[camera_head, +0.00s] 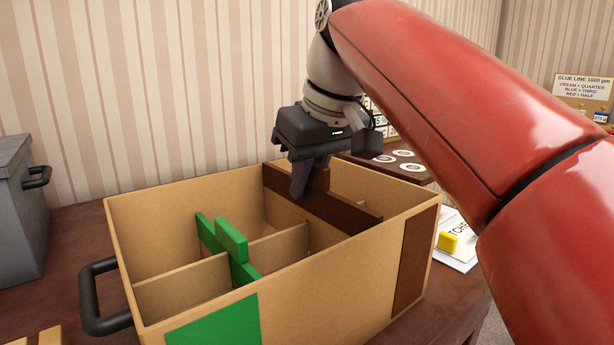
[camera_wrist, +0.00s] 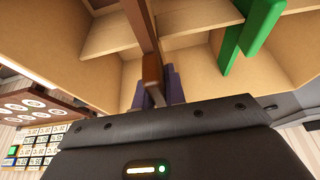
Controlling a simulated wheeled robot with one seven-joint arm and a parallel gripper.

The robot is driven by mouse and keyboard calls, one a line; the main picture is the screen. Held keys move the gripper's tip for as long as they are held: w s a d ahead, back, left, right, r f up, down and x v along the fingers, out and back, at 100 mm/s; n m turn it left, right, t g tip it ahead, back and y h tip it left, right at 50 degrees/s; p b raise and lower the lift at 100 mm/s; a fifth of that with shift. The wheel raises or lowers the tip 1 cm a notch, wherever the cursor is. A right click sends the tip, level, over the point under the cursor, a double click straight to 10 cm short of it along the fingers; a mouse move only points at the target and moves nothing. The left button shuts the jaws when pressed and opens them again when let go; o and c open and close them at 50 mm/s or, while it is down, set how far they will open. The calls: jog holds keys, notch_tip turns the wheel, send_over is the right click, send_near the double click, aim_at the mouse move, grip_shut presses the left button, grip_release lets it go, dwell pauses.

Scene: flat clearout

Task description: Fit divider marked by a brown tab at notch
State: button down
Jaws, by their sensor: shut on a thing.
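My gripper (camera_head: 312,178) is over the right part of a tan open box (camera_head: 330,285), its fingers shut on the brown tab of the brown divider (camera_head: 345,212). The divider stands on edge across the box, from near the back wall towards the front wall. Its lower edge is hidden, so I cannot tell whether it sits in a notch. In the wrist view the brown tab (camera_wrist: 152,73) is between the purple fingers (camera_wrist: 156,92). The box's front wall has a brown patch (camera_head: 415,260) at right and a green patch (camera_head: 215,325) at left.
A green divider (camera_head: 238,250) stands in the left part of the box, near a low tan partition (camera_head: 185,285). A black handle (camera_head: 100,300) juts from the box's left side. A grey bin (camera_head: 20,195) stands far left. A yellow block (camera_head: 447,242) lies on paper at right.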

aim_at(316, 164)
jog(key=shift+f+b, duration=0.8)
jog(key=shift+f, duration=0.3)
jog(key=c, duration=1.4)
grip_release()
jog(key=shift+o, duration=0.2)
jog(key=shift+r, duration=0.1)
jog(key=p+v, duration=0.3)
jog(key=v, duration=0.4)
jog(key=shift+d+r, duration=0.1)
jog(key=shift+r, duration=0.2)
notch_tip(316, 164, up, 5)
jog(key=p, duration=0.5)
jog(key=shift+s+r, duration=0.1)
